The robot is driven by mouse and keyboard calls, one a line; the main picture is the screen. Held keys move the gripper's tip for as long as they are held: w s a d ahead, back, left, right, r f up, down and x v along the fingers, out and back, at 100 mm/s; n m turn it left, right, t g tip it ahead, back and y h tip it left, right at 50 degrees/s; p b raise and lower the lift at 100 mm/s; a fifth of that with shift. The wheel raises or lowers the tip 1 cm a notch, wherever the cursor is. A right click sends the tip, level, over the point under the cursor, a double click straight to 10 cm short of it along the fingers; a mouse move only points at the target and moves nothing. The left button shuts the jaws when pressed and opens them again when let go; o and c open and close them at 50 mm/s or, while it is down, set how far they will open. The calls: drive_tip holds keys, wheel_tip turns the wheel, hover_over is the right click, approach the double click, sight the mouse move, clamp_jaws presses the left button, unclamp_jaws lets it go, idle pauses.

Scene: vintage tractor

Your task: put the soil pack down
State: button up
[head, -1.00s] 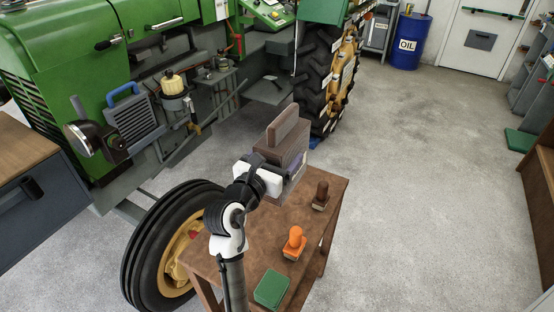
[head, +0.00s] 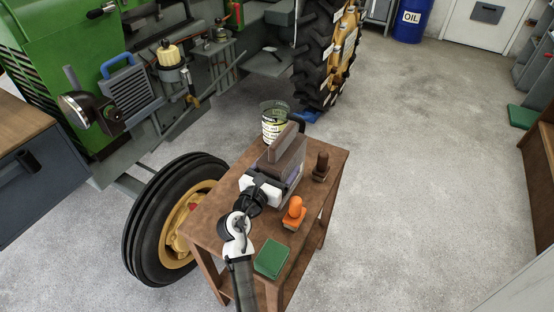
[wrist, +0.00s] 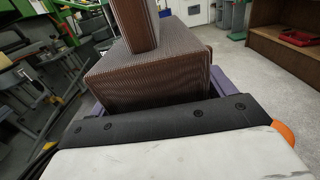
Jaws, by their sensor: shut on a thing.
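The soil pack (head: 289,146) is a brown, ribbed block with a narrower upright part on top. It is upright over the far half of a brown wooden table (head: 205,222); I cannot tell whether its base touches the tabletop. My gripper (head: 280,172) is shut on the pack from the near side. In the wrist view the pack (wrist: 150,82) fills the middle, with purple fingers on either side of it. Its underside is hidden.
On the table, a labelled can (head: 272,122) stands behind the pack, a dark brown knobbed tool (head: 321,167) to its right. An orange-handled tool (head: 295,211) and a green block (head: 271,259) are nearer. A tractor wheel (head: 170,225) stands close left. Floor at right is clear.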

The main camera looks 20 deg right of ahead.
drive_tip(key=shift+f, duration=0.15)
drive_tip(key=o, duration=1.8)
drive_tip(key=shift+f, duration=0.15)
drive_tip(key=shift+c, duration=0.2)
drive_tip(key=b+v, duration=0.2)
drive_tip(key=v, duration=1)
